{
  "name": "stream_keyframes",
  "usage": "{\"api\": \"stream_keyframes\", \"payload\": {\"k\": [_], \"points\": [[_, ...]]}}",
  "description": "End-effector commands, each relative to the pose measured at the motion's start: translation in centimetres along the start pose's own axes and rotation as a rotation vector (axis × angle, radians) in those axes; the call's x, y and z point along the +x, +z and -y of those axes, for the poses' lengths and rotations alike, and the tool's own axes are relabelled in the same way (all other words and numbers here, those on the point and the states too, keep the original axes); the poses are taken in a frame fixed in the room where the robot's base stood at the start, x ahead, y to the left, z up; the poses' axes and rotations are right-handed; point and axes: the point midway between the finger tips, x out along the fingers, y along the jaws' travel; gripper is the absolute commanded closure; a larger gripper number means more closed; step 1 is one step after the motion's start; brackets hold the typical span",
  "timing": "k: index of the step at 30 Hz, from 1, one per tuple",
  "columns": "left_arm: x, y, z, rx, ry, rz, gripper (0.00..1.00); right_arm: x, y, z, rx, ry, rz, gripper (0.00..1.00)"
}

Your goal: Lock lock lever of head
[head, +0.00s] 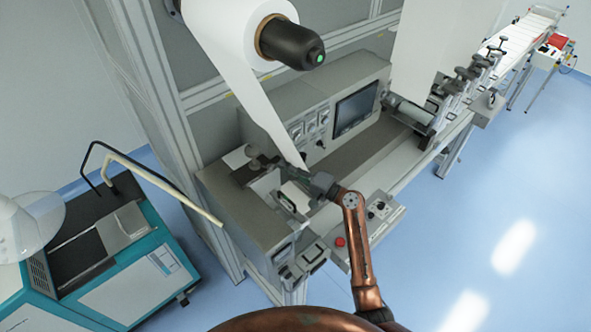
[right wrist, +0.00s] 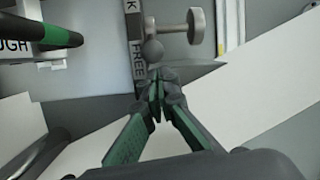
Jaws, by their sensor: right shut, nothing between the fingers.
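My right gripper (head: 300,174) reaches over the web machine's front unit in the head view. In the right wrist view its green-padded fingers (right wrist: 157,88) come together at the tips, shut and empty. Just beyond the tips is a small grey ball knob (right wrist: 153,50), close to a strip label (right wrist: 137,65) reading FREE, with a K of another word above it. A grey knob on a short stem (right wrist: 195,26) sticks out to the right of the ball. I cannot tell whether the fingertips touch the ball knob. My left gripper is not in view.
A black handle with a green band (right wrist: 50,36) sits at the upper left of the wrist view. White web (head: 245,95) runs down from a large roll close to my right gripper. A control box with a red button (head: 340,242) lies below my forearm.

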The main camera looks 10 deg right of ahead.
Motion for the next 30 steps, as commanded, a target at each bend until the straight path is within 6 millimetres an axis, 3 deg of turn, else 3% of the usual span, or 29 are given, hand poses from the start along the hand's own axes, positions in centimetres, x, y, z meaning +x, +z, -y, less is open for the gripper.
{"api": "stream_keyframes", "payload": {"k": [3, 8, 14, 30], "points": [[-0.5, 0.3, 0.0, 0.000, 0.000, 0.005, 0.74, 1.4, -0.1, 0.1, 0.001, 0.001, 0.000, 1.00], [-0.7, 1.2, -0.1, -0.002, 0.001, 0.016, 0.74, 2.2, -0.1, -0.1, 0.000, 0.002, -0.001, 1.00], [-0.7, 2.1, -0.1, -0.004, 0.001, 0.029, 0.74, 2.3, -0.1, -0.1, -0.001, 0.002, -0.002, 1.00], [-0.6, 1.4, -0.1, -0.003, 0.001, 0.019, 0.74, 2.0, 0.4, 0.0, -0.001, 0.001, -0.002, 1.00]]}}
